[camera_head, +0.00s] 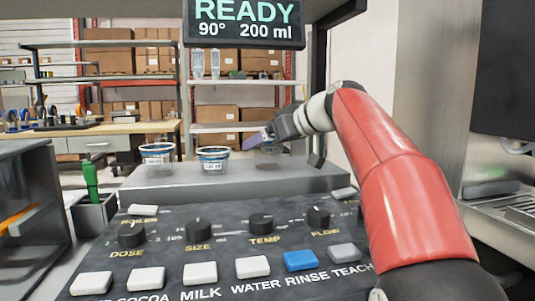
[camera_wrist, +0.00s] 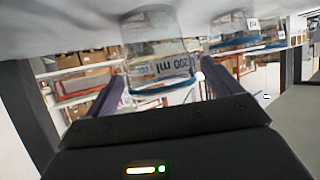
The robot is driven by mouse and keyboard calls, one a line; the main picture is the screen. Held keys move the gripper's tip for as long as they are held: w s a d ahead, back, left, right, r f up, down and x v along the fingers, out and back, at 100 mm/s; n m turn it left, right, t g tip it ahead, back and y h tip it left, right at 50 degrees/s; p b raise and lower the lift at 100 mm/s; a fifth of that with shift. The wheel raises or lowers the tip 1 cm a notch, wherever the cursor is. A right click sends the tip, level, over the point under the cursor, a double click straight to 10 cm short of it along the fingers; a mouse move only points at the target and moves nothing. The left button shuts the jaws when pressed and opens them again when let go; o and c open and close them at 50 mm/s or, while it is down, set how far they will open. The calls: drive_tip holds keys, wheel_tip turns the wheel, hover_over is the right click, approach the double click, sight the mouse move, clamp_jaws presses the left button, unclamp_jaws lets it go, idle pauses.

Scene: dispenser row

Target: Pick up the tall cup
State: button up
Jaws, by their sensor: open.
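Three clear cups with dark blue rims stand on the grey ledge (camera_head: 235,180): a left cup (camera_head: 157,160), a middle cup (camera_head: 212,160) and a right cup (camera_head: 268,158) partly hidden by my gripper (camera_head: 260,142). Which one is the tall cup is hard to tell by height here. In the upside-down wrist view, a clear cup labelled 200 ml (camera_wrist: 158,55) sits between the purple fingers of my open gripper (camera_wrist: 160,92). It is not gripped, and whether a finger touches it is unclear. The other cups (camera_wrist: 235,32) show to its right.
A control panel with knobs and buttons (camera_head: 215,245) lies in front of the ledge. A READY display (camera_head: 245,22) hangs above. A bin with a green-handled tool (camera_head: 92,205) stands at left. A steel machine (camera_head: 500,205) is at right.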

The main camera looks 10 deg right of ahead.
drive_tip(key=shift+w+a+f, duration=0.15)
drive_tip(key=shift+w+a, duration=0.05)
drive_tip(key=shift+w, duration=0.1)
drive_tip(key=shift+c, duration=0.3)
drive_tip(key=c, duration=1)
drive_tip(key=shift+r+p, duration=0.65)
drive_tip(key=shift+r, duration=0.15)
wheel_tip(320, 180, up, 2)
drive_tip(key=shift+p, duration=0.45)
drive_tip(key=s+d+b, duration=0.1)
drive_tip(key=s+d, duration=0.5)
drive_tip(key=s, duration=0.3)
drive_tip(key=s+d+b, duration=0.2)
drive_tip(key=s+d, duration=0.4)
drive_tip(key=s, duration=0.3)
drive_tip(key=s+d+b, duration=0.1)
drive_tip(key=s+d, duration=0.4)
drive_tip(key=s, duration=0.3)
drive_tip(key=shift+s+d+b, duration=0.4)
